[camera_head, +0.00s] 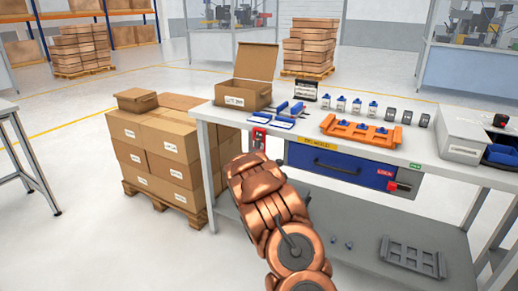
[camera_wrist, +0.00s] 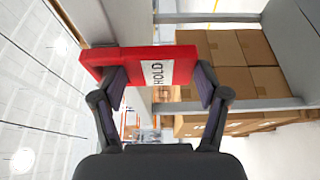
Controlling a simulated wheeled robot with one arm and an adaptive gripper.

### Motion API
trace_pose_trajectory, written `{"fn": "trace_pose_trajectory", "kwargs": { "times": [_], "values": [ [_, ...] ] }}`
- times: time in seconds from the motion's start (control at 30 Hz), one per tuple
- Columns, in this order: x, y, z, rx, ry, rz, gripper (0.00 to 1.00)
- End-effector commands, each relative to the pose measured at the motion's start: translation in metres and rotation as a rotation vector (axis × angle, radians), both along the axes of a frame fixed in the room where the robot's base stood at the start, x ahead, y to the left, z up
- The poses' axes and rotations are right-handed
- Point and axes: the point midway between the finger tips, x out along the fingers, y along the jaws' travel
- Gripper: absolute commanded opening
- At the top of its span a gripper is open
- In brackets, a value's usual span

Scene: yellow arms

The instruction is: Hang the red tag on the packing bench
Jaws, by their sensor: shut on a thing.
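The red tag (camera_wrist: 135,57) has a white label reading HOLD and lies between the two fingers of my gripper (camera_wrist: 160,88) in the wrist view. In the head view, the tag (camera_head: 259,138) is upright at the front edge of the packing bench (camera_head: 215,113), near its left end. My gripper (camera_head: 261,152) is shut on the tag, its fingers mostly hidden behind my copper-coloured arm. I cannot tell whether the tag touches the bench edge or hangs on anything there.
A blue drawer (camera_head: 335,166) with a red lock piece (camera_head: 392,187) sits under the benchtop. An orange rack (camera_head: 361,130), blue tools and an open carton (camera_head: 243,95) stand on top. Stacked cartons (camera_head: 158,140) stand left of the bench. A grey rack (camera_head: 412,256) lies on the lower shelf.

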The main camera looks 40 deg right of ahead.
Motion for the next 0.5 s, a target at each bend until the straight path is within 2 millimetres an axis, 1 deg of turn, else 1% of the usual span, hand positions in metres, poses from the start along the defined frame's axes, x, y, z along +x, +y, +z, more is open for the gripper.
{"fn": "trace_pose_trajectory", "kwargs": {
  "times": [0.07, 0.1, 0.3, 0.5],
  "values": [
    [-0.0001, -0.0002, 0.0002, 0.0, 0.0, 0.0, 0.28],
    [-0.0002, -0.0003, 0.0002, 0.0, 0.0, 0.0, 0.78],
    [-0.0002, -0.0003, 0.0002, 0.0, 0.0, 0.0, 0.99],
    [-0.0001, -0.0002, 0.0007, -0.001, -0.001, 0.0, 1.0]
  ]
}}
